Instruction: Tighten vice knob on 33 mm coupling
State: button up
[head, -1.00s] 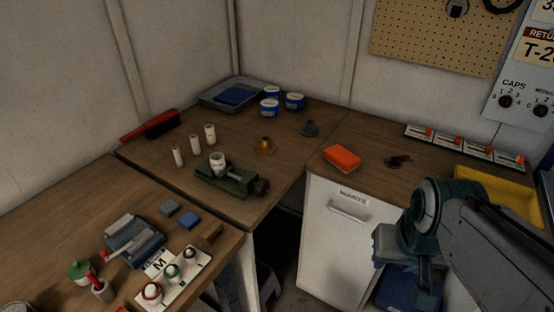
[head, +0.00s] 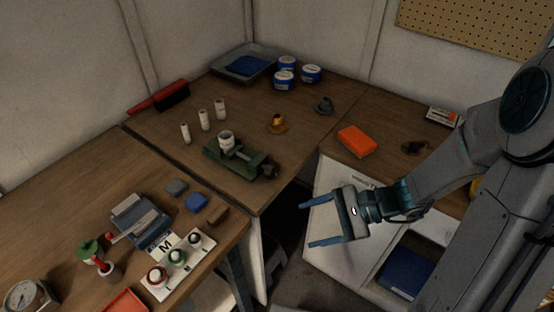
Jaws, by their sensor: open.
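A green vice (head: 232,155) stands on the corner bench. A white ring-shaped coupling (head: 226,139) sits upright at its jaws; whether it is clamped firmly I cannot tell. The dark round vice knob (head: 268,170) is at the vice's right end, near the bench's front edge. My gripper (head: 306,224) is open and empty, its two blue fingers pointing left. It is in front of the white cabinet, to the right of and lower in the picture than the knob, apart from it.
Three white cylinders (head: 204,120) stand behind the vice, and a brass funnel-like piece (head: 277,123) stands to its right. An orange block (head: 357,141) lies on the right bench. Blue-labelled tubs (head: 284,80) and a grey tray (head: 244,64) are at the back. A button panel (head: 178,262) is on the near-left bench.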

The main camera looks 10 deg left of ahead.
jog(key=w+a+f+m+t+y, duration=0.1)
jog(key=w+a+m+t+y, duration=0.1)
jog(key=w+m+t+y, duration=0.35)
jog(key=m+t+h+p, duration=0.15)
jog(key=m+t, duration=0.25)
jog(key=m, duration=0.4)
send_near(275, 172)
jog(key=shift+t, duration=0.25)
jog(key=p+x, duration=0.3)
jog(key=x, duration=0.7)
jog(key=shift+w+a+f, duration=0.1)
jog(key=shift+a+f, duration=0.05)
jog(key=shift+a, duration=0.15)
